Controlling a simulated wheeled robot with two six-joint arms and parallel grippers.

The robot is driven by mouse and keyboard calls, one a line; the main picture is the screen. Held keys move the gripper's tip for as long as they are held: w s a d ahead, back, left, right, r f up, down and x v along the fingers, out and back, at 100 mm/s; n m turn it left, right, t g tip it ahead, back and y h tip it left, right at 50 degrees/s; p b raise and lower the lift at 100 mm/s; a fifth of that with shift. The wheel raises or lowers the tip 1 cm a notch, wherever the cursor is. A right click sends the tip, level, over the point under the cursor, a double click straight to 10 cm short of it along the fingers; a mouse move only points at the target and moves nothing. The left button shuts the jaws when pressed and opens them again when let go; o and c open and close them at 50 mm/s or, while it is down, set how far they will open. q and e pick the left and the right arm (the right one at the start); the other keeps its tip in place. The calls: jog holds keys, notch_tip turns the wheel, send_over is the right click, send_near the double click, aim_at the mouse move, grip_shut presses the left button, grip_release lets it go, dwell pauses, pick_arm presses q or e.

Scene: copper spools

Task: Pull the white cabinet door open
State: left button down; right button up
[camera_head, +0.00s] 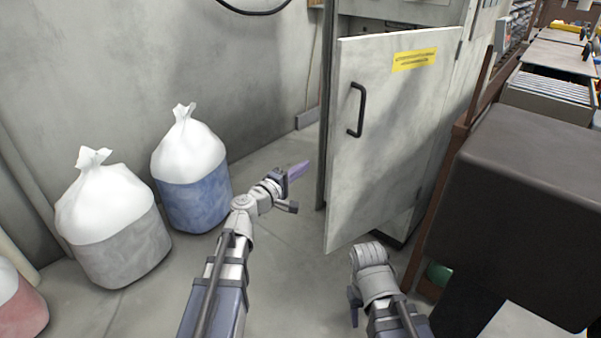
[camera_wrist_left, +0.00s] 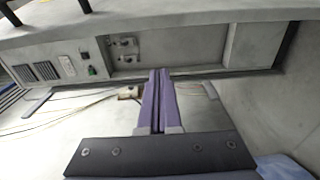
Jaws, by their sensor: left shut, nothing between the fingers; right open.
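The white cabinet door (camera_head: 385,140) stands partly open, hinged along its right side, with a yellow label near its top. Its dark handle (camera_head: 360,110) is on the left part of its face. My left gripper (camera_head: 300,168) is shut and empty, left of the door's free edge and apart from the handle. In the left wrist view its closed purple fingers (camera_wrist_left: 158,100) point toward the cabinet's interior (camera_wrist_left: 180,48), with the door's edge (camera_wrist_left: 150,25) across the top. My right gripper (camera_head: 354,305) is open, low in front of the door, its fingers mostly hidden by the wrist.
Several bags stand at left, including a blue one (camera_head: 193,195) and a grey one (camera_head: 115,240). A dark box (camera_head: 520,180) blocks the right side. Bare floor (camera_head: 290,260) lies between my arms and before the door.

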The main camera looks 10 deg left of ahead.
pick_arm(q)
jog(key=w+d, duration=0.2)
jog(key=d, duration=0.3)
jog(key=shift+w+d, duration=0.3)
jog(key=shift+f, duration=0.1)
pick_arm(e)
jog(key=shift+d, duration=0.1)
